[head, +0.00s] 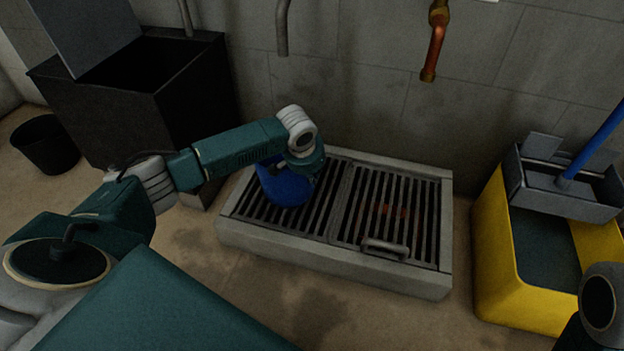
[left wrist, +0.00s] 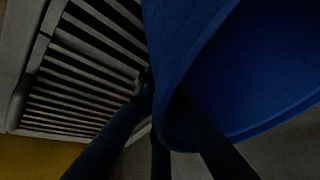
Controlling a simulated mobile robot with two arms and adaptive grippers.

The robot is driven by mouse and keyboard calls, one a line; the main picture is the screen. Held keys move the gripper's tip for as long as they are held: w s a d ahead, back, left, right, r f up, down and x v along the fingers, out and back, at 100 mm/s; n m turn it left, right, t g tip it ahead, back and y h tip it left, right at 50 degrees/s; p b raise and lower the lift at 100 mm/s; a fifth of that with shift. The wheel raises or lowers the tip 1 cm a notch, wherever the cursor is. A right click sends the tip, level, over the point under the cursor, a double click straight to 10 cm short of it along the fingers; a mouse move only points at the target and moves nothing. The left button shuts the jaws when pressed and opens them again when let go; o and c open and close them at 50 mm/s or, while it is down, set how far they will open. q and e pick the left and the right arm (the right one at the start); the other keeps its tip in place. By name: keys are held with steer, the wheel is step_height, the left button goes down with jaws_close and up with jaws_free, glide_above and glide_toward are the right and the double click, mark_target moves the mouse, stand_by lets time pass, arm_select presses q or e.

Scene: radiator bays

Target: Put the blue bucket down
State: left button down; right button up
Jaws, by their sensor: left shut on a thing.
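The blue bucket (head: 283,188) is at the left half of the slatted grate in the head view, partly hidden by my left wrist. It fills the upper right of the left wrist view (left wrist: 245,70), with its rim close to the camera. My left gripper (head: 305,172) is at the bucket's right side and shut on it. Its dark fingers (left wrist: 150,95) reach to the bucket's wall in the left wrist view. I cannot tell whether the bucket's base touches the slats. My right gripper is not in view; only part of my right arm shows at the lower right.
The grate (head: 400,200) lies on a low concrete basin with a handle (head: 385,249) at its front. A yellow mop bucket (head: 510,265) with a wringer stands right. A dark open bin (head: 150,100) and a black pail (head: 45,145) stand left. Pipes hang above. The grate's right half is clear.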

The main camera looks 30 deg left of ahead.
arm_select(q)
steer(key=shift+w+r, duration=0.1)
steer(key=c, duration=1.9)
jaws_free()
steer(key=shift+o, duration=0.2)
